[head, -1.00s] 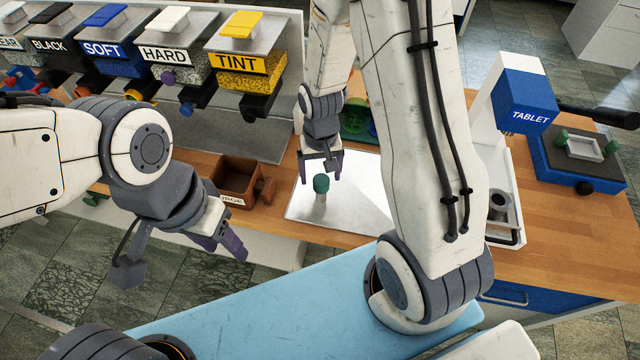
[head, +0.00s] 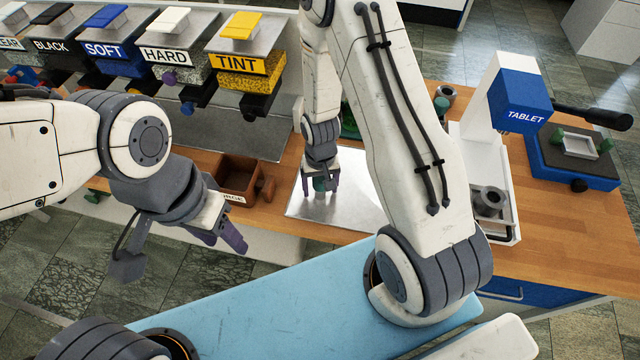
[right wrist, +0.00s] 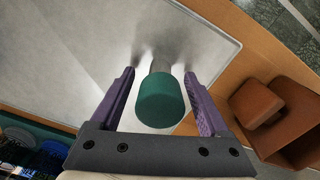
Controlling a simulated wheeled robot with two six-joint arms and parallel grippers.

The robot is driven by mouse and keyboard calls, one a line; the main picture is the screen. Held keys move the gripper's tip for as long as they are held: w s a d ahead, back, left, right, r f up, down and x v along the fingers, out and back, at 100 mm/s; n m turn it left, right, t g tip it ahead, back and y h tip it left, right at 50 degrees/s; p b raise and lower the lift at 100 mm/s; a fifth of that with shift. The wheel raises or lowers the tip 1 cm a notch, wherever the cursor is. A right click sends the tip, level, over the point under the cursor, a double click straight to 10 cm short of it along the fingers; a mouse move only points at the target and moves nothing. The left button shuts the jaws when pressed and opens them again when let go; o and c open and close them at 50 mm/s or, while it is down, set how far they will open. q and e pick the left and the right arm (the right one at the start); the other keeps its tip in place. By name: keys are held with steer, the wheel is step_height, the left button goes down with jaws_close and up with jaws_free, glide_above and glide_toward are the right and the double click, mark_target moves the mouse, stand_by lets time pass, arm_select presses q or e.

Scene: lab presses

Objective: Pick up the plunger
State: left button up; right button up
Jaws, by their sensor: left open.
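The plunger, which I take to be the green-capped piece with a grey metal shaft (head: 320,184), stands upright on the pale metal plate (head: 352,205). In the right wrist view its green cap (right wrist: 161,100) is between my right gripper's two purple fingers. My right gripper (head: 320,186) is lowered around the plunger from above. It is open, with a gap showing on each side of the cap (right wrist: 163,105). My left gripper (head: 226,240) is open and empty in front of the table's edge, left of the plate.
A brown box (head: 238,178) stands left of the plate. A blue TABLET press (head: 522,100) and a white tray (head: 508,232) with a grey ring-shaped part (head: 490,201) stand right. Labelled dispensers (head: 245,62) line the back left. Wooden tabletop (head: 560,235) is clear at front right.

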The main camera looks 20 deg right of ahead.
steer(key=c, duration=1)
jaws_close()
steer(key=shift+r, duration=0.15)
